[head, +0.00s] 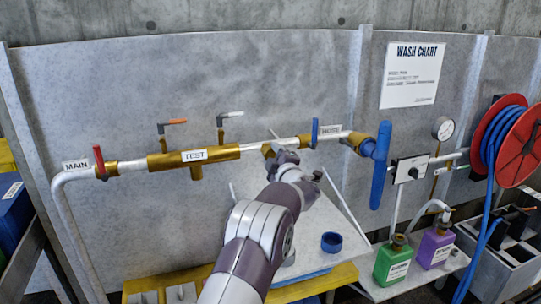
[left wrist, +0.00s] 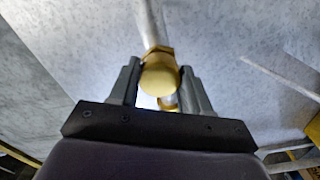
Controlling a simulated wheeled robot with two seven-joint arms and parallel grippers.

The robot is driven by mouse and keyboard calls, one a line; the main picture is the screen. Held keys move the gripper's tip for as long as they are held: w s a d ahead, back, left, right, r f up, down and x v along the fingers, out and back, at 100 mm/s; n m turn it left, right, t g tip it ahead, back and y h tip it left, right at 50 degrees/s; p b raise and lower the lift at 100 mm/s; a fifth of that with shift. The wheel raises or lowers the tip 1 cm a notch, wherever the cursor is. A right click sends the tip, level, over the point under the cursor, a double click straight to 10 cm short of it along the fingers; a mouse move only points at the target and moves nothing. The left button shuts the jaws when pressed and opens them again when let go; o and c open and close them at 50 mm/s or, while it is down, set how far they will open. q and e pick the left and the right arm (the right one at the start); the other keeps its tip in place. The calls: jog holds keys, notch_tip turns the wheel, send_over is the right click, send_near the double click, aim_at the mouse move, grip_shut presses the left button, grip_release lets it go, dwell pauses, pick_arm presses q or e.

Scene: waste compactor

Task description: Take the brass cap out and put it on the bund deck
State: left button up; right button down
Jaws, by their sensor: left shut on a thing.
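The brass cap (left wrist: 160,77) sits between the two fingers of my left gripper (left wrist: 161,88) in the left wrist view. The gripper is shut on it. A pale pipe runs up behind the cap; I cannot tell whether the cap is still joined to it. A grey deck (head: 312,221) with a yellow front edge lies below, partly hidden by my left arm. I take it to be the bund deck. My right gripper is not in view.
A blue cap (head: 331,242) stands on the deck. The pipe line carries a brass TEST section (head: 194,156), lever handles and a blue handle (head: 380,165). Green (head: 393,262) and purple (head: 434,246) bottles stand at the right. A hose reel (head: 503,140) hangs further right.

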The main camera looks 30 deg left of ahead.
aim_at(273, 156)
pick_arm(q)
jog(key=shift+s+d, duration=0.15)
jog(key=shift+d, duration=0.1)
jog(key=shift+b+v, duration=0.9)
jog(key=shift+v, duration=0.95)
jog(key=shift+s+d, duration=0.35)
jog(key=shift+d, duration=0.05)
jog(key=shift+r, duration=0.15)
